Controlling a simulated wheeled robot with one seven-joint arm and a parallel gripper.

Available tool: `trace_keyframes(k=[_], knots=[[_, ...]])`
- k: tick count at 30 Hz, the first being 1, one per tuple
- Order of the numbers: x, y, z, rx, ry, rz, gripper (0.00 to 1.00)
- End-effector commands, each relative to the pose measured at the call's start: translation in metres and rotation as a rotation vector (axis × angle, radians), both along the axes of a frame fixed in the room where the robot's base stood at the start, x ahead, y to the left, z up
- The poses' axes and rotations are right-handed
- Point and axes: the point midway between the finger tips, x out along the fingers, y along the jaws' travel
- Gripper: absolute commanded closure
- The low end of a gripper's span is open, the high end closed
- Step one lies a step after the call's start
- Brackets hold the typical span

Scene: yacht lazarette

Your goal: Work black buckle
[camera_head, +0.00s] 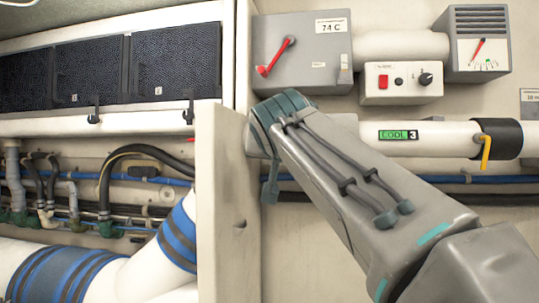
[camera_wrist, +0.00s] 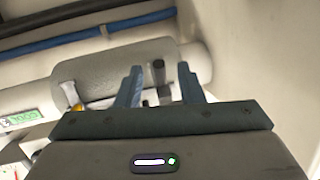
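In the wrist view, a small black upright piece that looks like the black buckle (camera_wrist: 158,72) stands at the right part of a grey padded sleeve (camera_wrist: 95,75) around a white pipe. My gripper (camera_wrist: 161,72) is open. Its two blue-grey fingers stand apart, one on each side of the black piece in the picture. I cannot tell whether either finger touches it. In the head view, my arm hides the sleeve and the black piece, and the gripper cannot be made out clearly there.
The white pipe (camera_head: 360,130) carries a green label (camera_head: 398,134) and a black collar (camera_head: 502,139) with a yellow lever (camera_head: 486,153). Grey boxes (camera_head: 303,60) sit above it. A blue hose (camera_wrist: 90,38) runs alongside the pipe. A pale partition (camera_head: 228,215) stands left of my arm.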

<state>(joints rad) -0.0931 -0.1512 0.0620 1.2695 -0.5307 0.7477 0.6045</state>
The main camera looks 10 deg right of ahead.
Motion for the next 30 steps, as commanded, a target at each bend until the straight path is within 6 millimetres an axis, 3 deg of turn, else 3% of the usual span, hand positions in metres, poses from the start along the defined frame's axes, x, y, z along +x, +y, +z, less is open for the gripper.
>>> trace_keyframes(k=[8,21,30], knots=[[-0.008,0.001,0.002,0.0,-0.003,-0.001,0.66],[-0.096,0.02,0.021,0.0,-0.004,0.0,0.66],[-0.13,0.027,0.028,0.0,-0.001,0.0,0.66]])
